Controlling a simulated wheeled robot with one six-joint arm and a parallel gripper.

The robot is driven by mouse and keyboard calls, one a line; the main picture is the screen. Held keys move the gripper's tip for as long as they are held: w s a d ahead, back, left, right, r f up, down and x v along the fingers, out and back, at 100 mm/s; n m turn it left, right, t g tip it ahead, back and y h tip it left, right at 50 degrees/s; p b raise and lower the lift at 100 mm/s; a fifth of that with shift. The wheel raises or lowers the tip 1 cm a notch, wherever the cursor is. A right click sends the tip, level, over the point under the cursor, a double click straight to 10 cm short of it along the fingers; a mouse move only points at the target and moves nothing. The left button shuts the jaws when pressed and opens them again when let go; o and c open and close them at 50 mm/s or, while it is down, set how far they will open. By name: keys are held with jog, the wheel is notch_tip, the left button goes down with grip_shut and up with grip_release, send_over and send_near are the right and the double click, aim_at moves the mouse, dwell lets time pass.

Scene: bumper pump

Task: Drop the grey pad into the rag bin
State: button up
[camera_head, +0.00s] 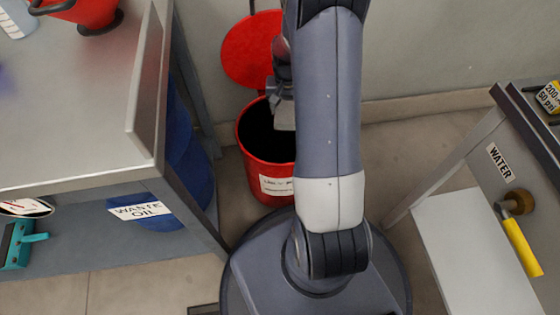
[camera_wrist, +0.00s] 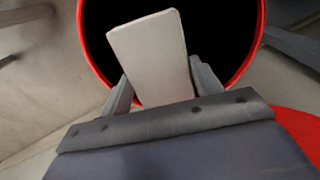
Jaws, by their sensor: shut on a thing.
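The grey pad (camera_wrist: 150,55) is a flat, pale grey rectangle with rounded corners. My gripper (camera_wrist: 158,88) is shut on its near end, with one finger at each side. It also shows in the head view (camera_head: 283,95), partly hidden by my arm, with the pad (camera_head: 284,118) hanging below it. The rag bin (camera_head: 262,170) is a red round bin with a dark inside and a white label, standing on the floor. Its red round lid (camera_head: 248,50) is up behind it. In the wrist view the pad lies over the open mouth of the bin (camera_wrist: 262,22).
A metal bench (camera_head: 75,120) stands at the left, with a red container (camera_head: 92,15) on top and a blue drum (camera_head: 185,155) labelled waste oil beneath. A bench with a WATER label (camera_head: 500,162) stands at the right. The wall is close behind the bin.

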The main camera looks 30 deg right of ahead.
jog(key=shift+f+b, duration=1.6)
jog(key=shift+f, duration=0.75)
jog(key=o, duration=1)
jog(key=shift+o, duration=0.2)
jog(key=shift+r, duration=0.15)
notch_tip(320, 180, up, 11)
jog(key=p, duration=0.4)
jog(key=shift+f, duration=0.2)
